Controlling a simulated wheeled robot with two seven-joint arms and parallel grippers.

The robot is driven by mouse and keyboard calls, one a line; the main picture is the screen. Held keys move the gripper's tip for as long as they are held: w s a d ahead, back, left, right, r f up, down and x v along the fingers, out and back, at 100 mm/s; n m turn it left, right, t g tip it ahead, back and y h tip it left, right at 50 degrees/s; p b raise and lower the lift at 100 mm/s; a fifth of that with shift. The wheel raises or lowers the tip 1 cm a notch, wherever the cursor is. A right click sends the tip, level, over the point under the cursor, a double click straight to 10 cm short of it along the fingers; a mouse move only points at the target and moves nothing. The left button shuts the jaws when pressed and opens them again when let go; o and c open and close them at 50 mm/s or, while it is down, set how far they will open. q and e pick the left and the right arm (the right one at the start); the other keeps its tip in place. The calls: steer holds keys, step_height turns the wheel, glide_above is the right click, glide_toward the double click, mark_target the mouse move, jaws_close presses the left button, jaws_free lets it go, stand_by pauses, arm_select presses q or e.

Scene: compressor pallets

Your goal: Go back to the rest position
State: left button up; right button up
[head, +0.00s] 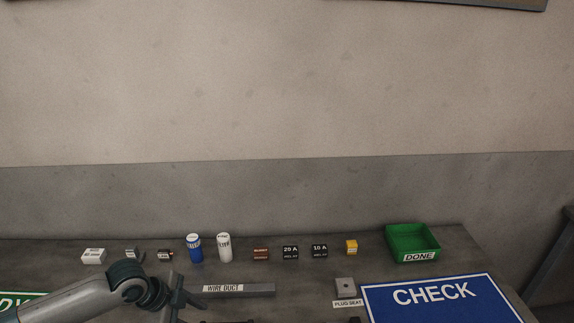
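My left arm comes in from the lower left, over the front of the grey workbench (300,270). My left gripper (174,298) is at the bottom left, just left of the wire duct (238,290). It is seen edge-on and partly cut off by the frame's bottom, so its opening and anything between its fingers cannot be made out. My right gripper is not in view.
A back row holds a white box (94,256), blue can (194,248), white can (224,247), relays (290,252) and yellow part (351,247). Right are the green DONE tray (437,240), plug seat (345,287) and blue CHECK mat (395,312). A wall stands behind.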

arm_select(q)
steer(key=s+d+f+n+t+h, duration=0.1)
steer(key=s+d+f+n, duration=0.15)
steer(key=s+d, duration=0.4)
steer(key=s+d+f+n, duration=0.2)
steer(key=s+d+n, duration=0.1)
steer(key=s+d, duration=0.35)
steer(key=s+a+f+n+y, duration=0.3)
steer(key=s+a+n+y, duration=0.2)
steer(key=s+a+n, duration=0.9)
steer(key=s+a+f+m+g+b, duration=0.1)
steer(key=s+f+b, duration=0.2)
steer(key=f, duration=1.3)
steer(key=s+a+f+m+b, duration=0.1)
steer(key=s+f+m+b, duration=0.1)
steer(key=f, duration=1.5)
steer(key=s+a+f+g+b, duration=0.1)
steer(key=s+f+b, duration=0.1)
steer(key=s+f, duration=0.7)
steer(key=s+a+f+b, duration=0.2)
steer(key=s+f, duration=0.7)
steer(key=f, duration=0.5)
steer(key=shift+s+f+g+y+b, duration=0.3)
steer(key=shift+s+f+g+b, duration=0.1)
steer(key=shift+b, duration=0.35)
steer(key=shift+a, duration=0.1)
